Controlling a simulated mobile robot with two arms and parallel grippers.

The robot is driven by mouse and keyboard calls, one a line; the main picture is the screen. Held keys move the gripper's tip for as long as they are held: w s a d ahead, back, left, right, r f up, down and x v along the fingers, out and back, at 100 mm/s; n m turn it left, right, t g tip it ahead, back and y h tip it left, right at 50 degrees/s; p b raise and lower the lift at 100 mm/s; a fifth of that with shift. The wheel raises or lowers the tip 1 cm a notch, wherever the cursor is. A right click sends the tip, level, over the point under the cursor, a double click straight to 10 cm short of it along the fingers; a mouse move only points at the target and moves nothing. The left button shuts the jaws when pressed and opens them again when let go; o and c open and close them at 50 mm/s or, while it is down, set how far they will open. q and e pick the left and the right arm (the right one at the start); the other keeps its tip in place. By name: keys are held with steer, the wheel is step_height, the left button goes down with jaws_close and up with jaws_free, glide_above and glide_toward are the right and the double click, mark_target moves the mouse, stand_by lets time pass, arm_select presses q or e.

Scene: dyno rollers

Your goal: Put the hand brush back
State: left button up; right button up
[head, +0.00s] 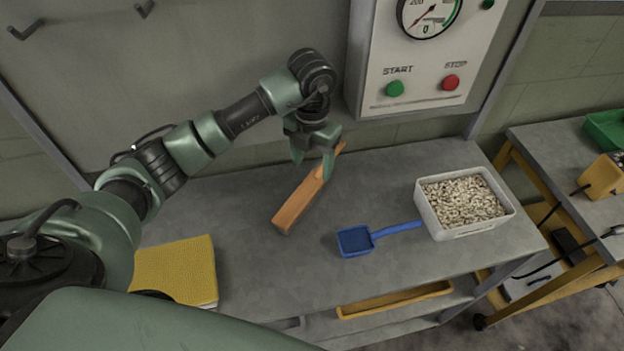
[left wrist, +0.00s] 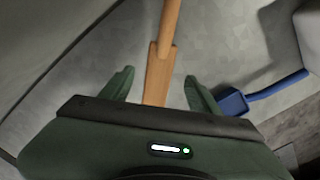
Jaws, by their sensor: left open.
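The hand brush (head: 298,205) is a long orange-brown wooden piece lying on the grey workbench, with its thinner handle pointing away toward the wall. My left gripper (head: 313,170) is open above the brush, near where the handle meets the block. In the left wrist view the brush (left wrist: 160,65) runs between the two spread fingers of my left gripper (left wrist: 156,80), with a gap on each side. The bristles are not visible. My right gripper is not in view.
A blue dustpan (head: 355,240) lies right of the brush, beside a white bin of pale pellets (head: 428,214). A yellow pad (head: 175,270) lies at left. Dark hooks (head: 27,31) stick out of the wall panel. A control box (head: 418,82) with gauge and buttons hangs behind the bench.

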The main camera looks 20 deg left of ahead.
mark_target(312, 182)
arm_select(q)
step_height(312, 182, up, 5)
steer(key=shift+r+b, duration=0.1)
steer(key=shift+b, duration=0.3)
